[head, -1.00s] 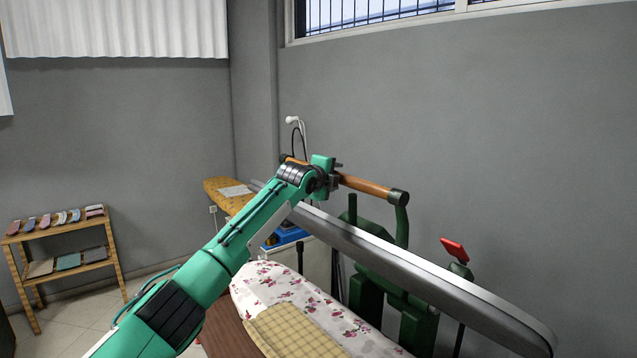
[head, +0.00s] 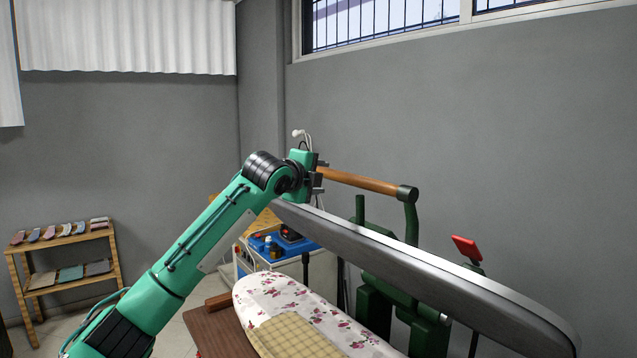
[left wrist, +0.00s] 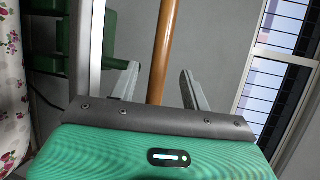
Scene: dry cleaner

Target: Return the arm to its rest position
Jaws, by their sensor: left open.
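My left gripper (head: 320,180) is at the left part of the brown wooden handle bar (head: 365,183) of the ironing press. Its fingers are spread in the left wrist view (left wrist: 157,88), and the bar (left wrist: 163,50) shows in the gap between them, apart from both. I cannot tell how deep the bar lies between the fingers. The bar's left end is hidden behind my arm in the head view. The press's long grey upper plate (head: 420,262) is raised above the floral padded board (head: 275,292). My right gripper is not in view.
A yellow checked cloth (head: 295,335) lies on the board. The green press frame (head: 375,300) and a red-topped part (head: 467,248) stand at right. Behind is a cart with a blue tray (head: 262,243). A wooden shelf (head: 62,240) stands at far left.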

